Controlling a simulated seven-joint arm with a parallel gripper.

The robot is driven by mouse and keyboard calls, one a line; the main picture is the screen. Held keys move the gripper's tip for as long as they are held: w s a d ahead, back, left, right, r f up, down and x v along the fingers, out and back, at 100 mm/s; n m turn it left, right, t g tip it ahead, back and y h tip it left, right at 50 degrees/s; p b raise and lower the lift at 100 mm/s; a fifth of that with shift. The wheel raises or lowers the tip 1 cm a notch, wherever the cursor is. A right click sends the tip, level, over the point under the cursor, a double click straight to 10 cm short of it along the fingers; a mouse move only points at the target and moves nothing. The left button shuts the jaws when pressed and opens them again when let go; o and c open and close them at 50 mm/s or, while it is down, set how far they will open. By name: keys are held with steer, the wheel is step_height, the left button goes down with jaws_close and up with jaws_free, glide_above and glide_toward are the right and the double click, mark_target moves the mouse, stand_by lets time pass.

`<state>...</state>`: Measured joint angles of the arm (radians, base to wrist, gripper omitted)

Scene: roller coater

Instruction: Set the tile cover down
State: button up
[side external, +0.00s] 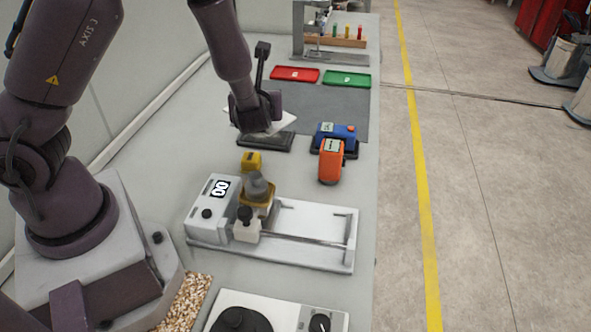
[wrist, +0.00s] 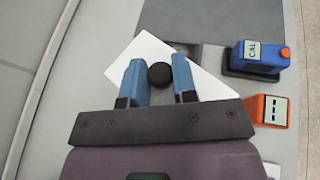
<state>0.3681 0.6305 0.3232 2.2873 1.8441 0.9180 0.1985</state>
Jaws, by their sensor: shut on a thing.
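The tile cover (wrist: 205,88) is a white flat plate with a round black knob (wrist: 159,75). My gripper (wrist: 158,80) has its blue fingers on either side of the knob and is shut on it. The cover sits at an angle in the wrist view. In the side view, the cover's white edge (side external: 286,122) shows under my gripper (side external: 262,122), above or at a dark flat base (side external: 265,143). Whether the cover touches the base I cannot tell. The fingertips are partly hidden in the side view.
A blue device (side external: 335,132) on a dark stand and an orange device (side external: 330,160) stand close on the right. A red tray (side external: 295,74) and a green tray (side external: 347,79) lie behind. A white coater (side external: 310,235) stands in front. The grey mat (side external: 325,102) has free room.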

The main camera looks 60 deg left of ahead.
steer(key=w+d+r+m+t+h, duration=0.4)
steer(key=d+r+m+t+h, duration=0.4)
steer(key=d+r, duration=0.45)
steer(key=w+a+f+n+g+y, duration=0.1)
steer(key=a+f+n+g+y, duration=0.5)
steer(key=a, duration=0.7)
steer(key=w+a+f+n+g+y, duration=0.1)
steer(key=a+f+n+g+y, duration=0.3)
steer(key=a+f+n+g, duration=0.6)
steer(key=shift+w+a+f+m+t, duration=0.3)
steer(key=shift+w+a+f, duration=1)
steer(key=shift+w, duration=0.65)
steer(key=shift+w+a+f+m+t, duration=0.35)
steer(key=shift+w+a+f, duration=0.6)
steer(key=shift+w+a, duration=0.85)
steer(key=shift+w+a+f+m+t, duration=0.15)
steer(key=shift+w+a+f+m, duration=0.3)
steer(key=shift+w+a+f, duration=1.25)
